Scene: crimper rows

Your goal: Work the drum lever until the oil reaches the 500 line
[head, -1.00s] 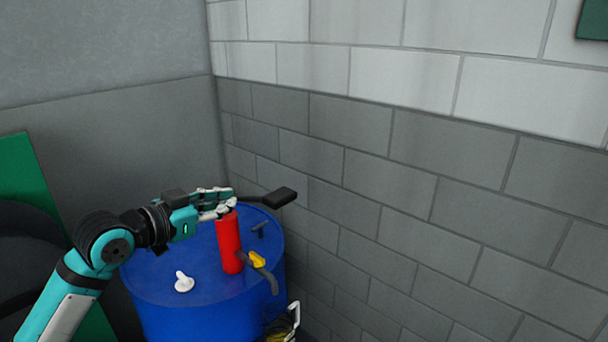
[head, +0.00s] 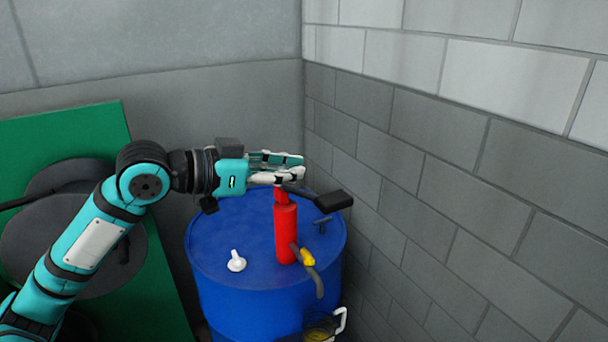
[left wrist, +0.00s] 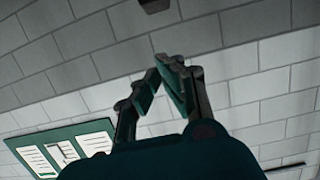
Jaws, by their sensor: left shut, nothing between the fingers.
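The blue drum (head: 225,262) stands in the corner with an upright red pump (head: 286,232) on its top. The pump's lever ends in a black grip (head: 333,199), which points right and slopes slightly down. A yellow piece (head: 308,257) and a grey curved spout (head: 316,282) come off the pump's side. My left gripper (head: 298,166) is shut and empty, just above the pump top and lever; I cannot tell if it touches. Its closed fingers also show in the left wrist view (left wrist: 168,72). A jug (head: 322,331) with yellowish oil is partly cut off below; its 500 line is unreadable. My right gripper is out of view.
A white cap (head: 236,261) and a small dark fitting (head: 321,223) sit on the drum top. The grey block wall (head: 420,200) runs close along the right. A green panel (head: 85,130) stands at left. A green board with papers (left wrist: 62,150) hangs on the wall.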

